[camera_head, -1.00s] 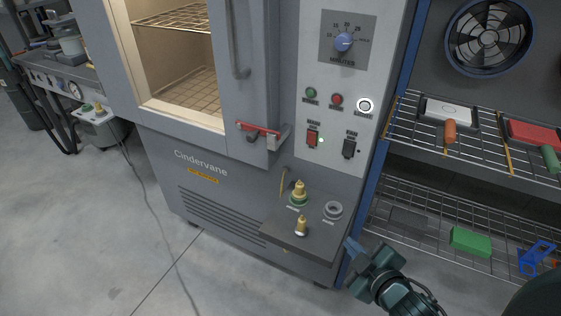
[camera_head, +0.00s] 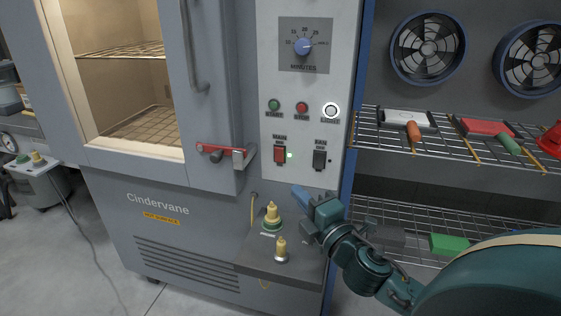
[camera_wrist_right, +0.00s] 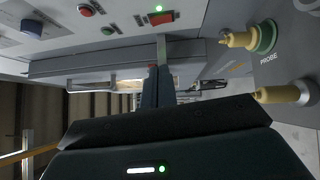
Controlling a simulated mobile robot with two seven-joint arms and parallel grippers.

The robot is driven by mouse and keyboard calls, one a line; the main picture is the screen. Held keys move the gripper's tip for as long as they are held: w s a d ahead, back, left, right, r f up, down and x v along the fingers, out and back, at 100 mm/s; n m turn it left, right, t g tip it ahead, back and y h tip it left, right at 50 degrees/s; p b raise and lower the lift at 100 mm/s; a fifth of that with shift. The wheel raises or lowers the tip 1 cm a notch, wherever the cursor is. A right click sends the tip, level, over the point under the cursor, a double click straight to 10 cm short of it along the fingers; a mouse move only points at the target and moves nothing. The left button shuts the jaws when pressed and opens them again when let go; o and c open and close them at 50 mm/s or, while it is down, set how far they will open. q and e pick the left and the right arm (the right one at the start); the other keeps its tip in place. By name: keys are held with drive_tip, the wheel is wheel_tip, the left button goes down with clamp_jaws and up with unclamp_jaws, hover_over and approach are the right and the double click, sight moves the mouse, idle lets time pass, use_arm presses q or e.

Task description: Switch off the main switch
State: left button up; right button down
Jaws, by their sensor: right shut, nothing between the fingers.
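The main switch (camera_head: 279,155) is a red rocker labelled MAIN on the white control panel (camera_head: 303,90). A small green light (camera_head: 290,155) beside it is lit. The switch also shows at the top of the right wrist view (camera_wrist_right: 160,18), beyond my fingertips. My right gripper (camera_head: 299,191) is shut and empty. Its blue fingertips are a little below and right of the main switch in the head view, and seem apart from it. My left gripper is not in view.
A black FAN switch (camera_head: 320,159) is right of the main switch. The red latch handle (camera_head: 224,151) sticks out at left. Below are a ledge with a yellow probe plug (camera_head: 271,213) and a second yellow plug (camera_head: 281,249). Wire shelves (camera_head: 450,150) stand at right.

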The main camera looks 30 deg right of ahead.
approach(275, 151)
drive_tip(key=w+a, duration=0.3)
drive_tip(key=w, duration=0.1)
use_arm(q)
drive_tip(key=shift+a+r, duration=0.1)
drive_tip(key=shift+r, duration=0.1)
use_arm(e)
drive_tip(key=shift+w+d+r, duration=0.15)
drive_tip(key=shift+w+d, duration=0.35)
drive_tip(key=shift+d, duration=0.3)
drive_tip(key=shift+w+d+r, duration=0.1)
drive_tip(key=shift+w+d, duration=0.4)
drive_tip(key=shift+d, duration=0.3)
drive_tip(key=shift+d+r+p, duration=0.1)
drive_tip(key=shift+r+p, duration=0.15)
drive_tip(key=shift+p, duration=0.65)
drive_tip(key=shift+w+p, duration=0.1)
drive_tip(key=shift+p, duration=0.3)
drive_tip(key=shift+f+b, duration=0.15)
drive_tip(key=shift+b, duration=0.15)
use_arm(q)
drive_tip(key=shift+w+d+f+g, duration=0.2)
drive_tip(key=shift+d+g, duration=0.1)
